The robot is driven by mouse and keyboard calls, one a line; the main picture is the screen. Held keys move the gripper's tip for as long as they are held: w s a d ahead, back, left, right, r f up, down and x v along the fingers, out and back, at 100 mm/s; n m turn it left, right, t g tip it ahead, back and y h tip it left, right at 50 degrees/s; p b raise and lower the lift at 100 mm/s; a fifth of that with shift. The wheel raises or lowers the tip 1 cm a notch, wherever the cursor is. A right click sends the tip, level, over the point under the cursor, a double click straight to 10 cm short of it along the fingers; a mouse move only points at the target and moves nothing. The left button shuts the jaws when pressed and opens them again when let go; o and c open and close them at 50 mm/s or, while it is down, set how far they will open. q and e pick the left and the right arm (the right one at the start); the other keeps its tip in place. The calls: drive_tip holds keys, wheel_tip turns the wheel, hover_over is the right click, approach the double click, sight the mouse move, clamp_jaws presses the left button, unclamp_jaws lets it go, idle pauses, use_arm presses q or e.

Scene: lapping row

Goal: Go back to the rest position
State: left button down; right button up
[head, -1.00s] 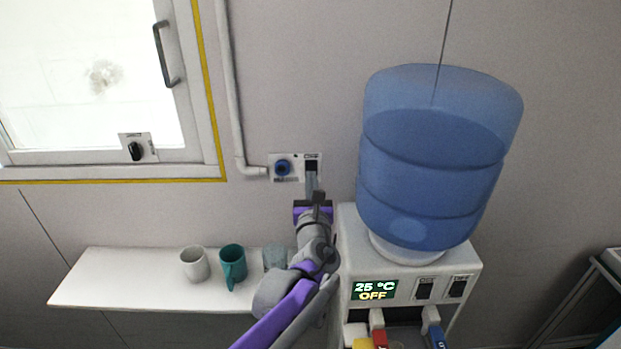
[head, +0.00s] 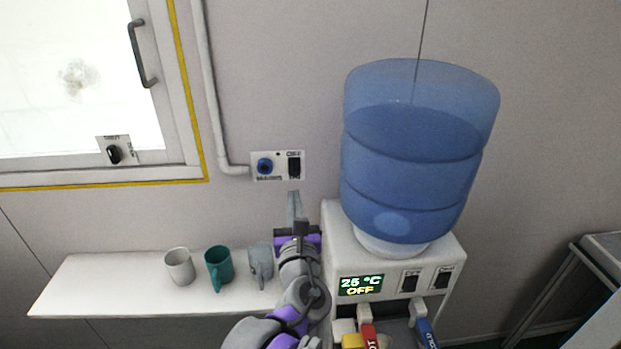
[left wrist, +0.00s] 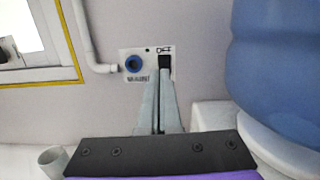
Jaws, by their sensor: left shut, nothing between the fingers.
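My left gripper (head: 294,206) is shut and empty. It points up at the wall, between the shelf and the water dispenser, and its fingertips are below the wall plate (head: 266,178) with a blue round knob and a black switch (head: 294,166). In the left wrist view the closed fingers (left wrist: 160,105) reach up toward the black switch (left wrist: 165,68), overlapping its lower edge in the picture. In the head view a gap of wall shows between the fingertips and the plate. My right gripper is not in view.
The water dispenser (head: 345,255) with its blue bottle (head: 415,150) stands close to the right of my left gripper; its display reads 25 °C OFF. A shelf (head: 90,285) holds a white mug (head: 179,266), a teal mug (head: 218,265) and a grey mug (head: 260,262).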

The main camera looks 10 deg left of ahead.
use_arm(q)
drive_tip(key=s+a+f+n+g+y+p, duration=0.1)
drive_tip(key=s+a+f+n+g, duration=0.5)
drive_tip(key=n, duration=0.4)
drive_tip(key=s+a+f+n+g+p, duration=0.1)
drive_tip(key=s+a+f+n+g, duration=0.3)
drive_tip(key=s+f+n, duration=0.5)
drive_tip(key=s+d+f+n+g+h, duration=0.1)
drive_tip(key=s+d+f+n+h, duration=0.2)
drive_tip(key=s+f+n, duration=0.1)
drive_tip(key=s+d+f+n+g+h+p, duration=0.1)
drive_tip(key=s+d+f+n+g+h, duration=0.1)
drive_tip(key=s+n, duration=0.4)
drive_tip(key=d+f+n+h, duration=0.1)
drive_tip(key=n, duration=0.2)
drive_tip(key=shift+s+d+f+h, duration=0.25)
drive_tip(key=shift+d+f+h, duration=0.05)
drive_tip(key=shift+f, duration=0.1)
